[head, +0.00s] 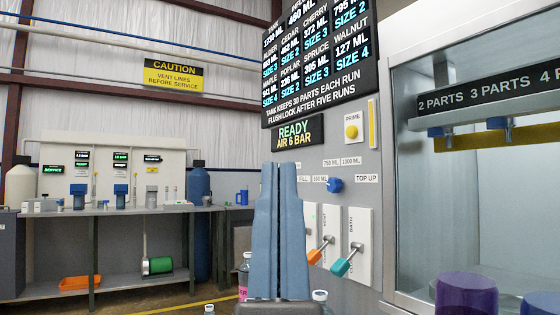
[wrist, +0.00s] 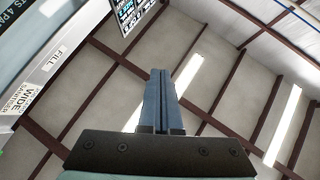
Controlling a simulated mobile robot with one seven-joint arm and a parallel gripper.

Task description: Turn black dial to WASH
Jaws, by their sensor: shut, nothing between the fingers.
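No black dial and no WASH label show in either view; my gripper hides part of the grey control panel (head: 363,133). My gripper (head: 282,168) stands upright in front of that panel in the head view, its two blue fingers shut together and empty. The fingers also show in the wrist view (wrist: 160,74), pointing up toward the ceiling. A blue knob (head: 334,184) sits right of my fingers, among labels reading FILL, 500 ML, 750 ML, 1000 ML and TOP UP.
A yellow PRIME button (head: 352,132) is above the knob. An orange-handled lever (head: 315,256) and a teal-handled lever (head: 341,266) are below. A display (head: 295,135) reads READY, AIR 6 BAR. A glass-fronted cabinet (head: 480,190) stands right, a workbench (head: 110,211) far left.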

